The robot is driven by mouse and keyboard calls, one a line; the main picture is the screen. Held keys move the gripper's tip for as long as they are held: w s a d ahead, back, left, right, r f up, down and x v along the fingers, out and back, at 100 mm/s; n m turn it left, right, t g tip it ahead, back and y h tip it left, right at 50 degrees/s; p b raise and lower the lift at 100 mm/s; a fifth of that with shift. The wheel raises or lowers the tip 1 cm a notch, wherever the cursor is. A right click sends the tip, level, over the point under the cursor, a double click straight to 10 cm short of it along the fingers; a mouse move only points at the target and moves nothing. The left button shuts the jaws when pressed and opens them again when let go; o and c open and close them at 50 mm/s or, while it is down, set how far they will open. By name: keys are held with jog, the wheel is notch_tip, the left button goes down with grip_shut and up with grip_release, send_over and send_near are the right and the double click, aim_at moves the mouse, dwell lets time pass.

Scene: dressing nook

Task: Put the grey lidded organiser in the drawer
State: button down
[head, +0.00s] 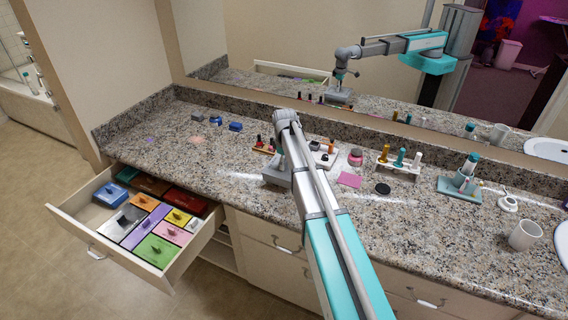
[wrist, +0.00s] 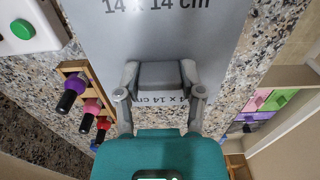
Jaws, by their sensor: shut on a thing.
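The grey lidded organiser (wrist: 225,38) fills the upper part of the wrist view, its lid printed "14 x 14 cm". My gripper (wrist: 160,92) is shut on the grey handle of that lid. In the head view the organiser (head: 275,174) hangs over the counter's front part, below my gripper (head: 287,157) and partly hidden by my arm. The drawer (head: 72,226) is pulled open at the left and holds several coloured lidded boxes. A corner of its contents shows at the right of the wrist view.
A nail-polish rack (head: 264,147), a pink square (head: 349,179), a dark disc (head: 382,188) and a bottle stand (head: 398,170) are on the counter (head: 190,165). A white cup (head: 525,235) is at right. Bare drawer floor shows near its left corner.

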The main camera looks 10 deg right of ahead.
jog(key=s+r+p, duration=0.1)
jog(key=r+p, duration=0.1)
jog(key=s+r+p, duration=0.2)
jog(key=r, duration=0.1)
jog(key=s+r+p, duration=0.2)
jog(key=shift+s+d+r, duration=0.15)
jog(key=shift+d, duration=0.1)
jog(key=s+r+p, duration=0.3)
jog(key=s, duration=0.5)
jog(key=shift+s+d+r+p, duration=0.15)
jog(key=shift+s+d+p, duration=0.15)
jog(key=shift+d+p, duration=0.15)
jog(key=shift+s, duration=0.1)
